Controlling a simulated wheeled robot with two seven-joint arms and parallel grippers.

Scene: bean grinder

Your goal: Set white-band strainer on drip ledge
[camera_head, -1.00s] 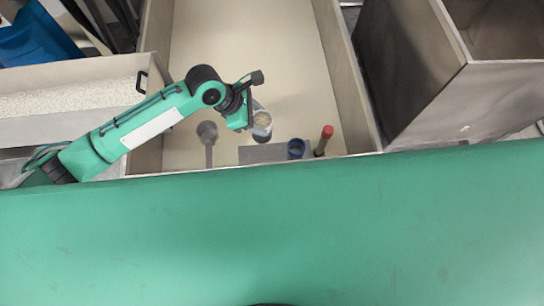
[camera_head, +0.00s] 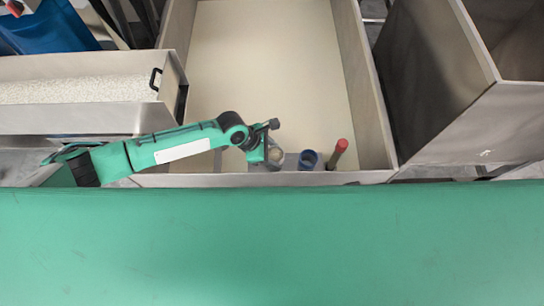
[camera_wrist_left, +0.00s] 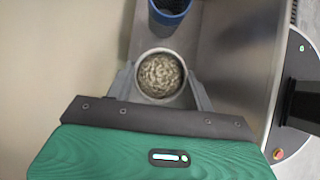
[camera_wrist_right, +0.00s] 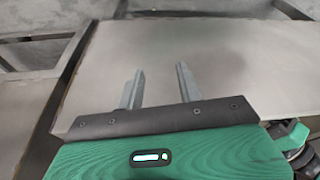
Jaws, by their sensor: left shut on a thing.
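The white-band strainer (camera_wrist_left: 162,74), a round cup with a pale rim and a brown, grainy filling, is held between the fingers of my left gripper (camera_wrist_left: 161,88). In the head view the strainer (camera_head: 275,154) is small and partly hidden by my left gripper (camera_head: 272,146). It is over or at the drip ledge (camera_head: 240,163), a grey strip along the bin's near wall. I cannot tell whether it touches the ledge, which also shows in the left wrist view (camera_wrist_left: 205,35). My right gripper (camera_wrist_right: 158,84) is open and empty over a plain pale surface.
A blue-band cup (camera_head: 307,160) stands on the ledge just right of the strainer, and a red-topped tool (camera_head: 339,150) stands right of that. The bin floor (camera_head: 270,60) behind is clear. A tray of pale grains (camera_head: 75,90) is at left, and a tall metal box (camera_head: 430,90) at right.

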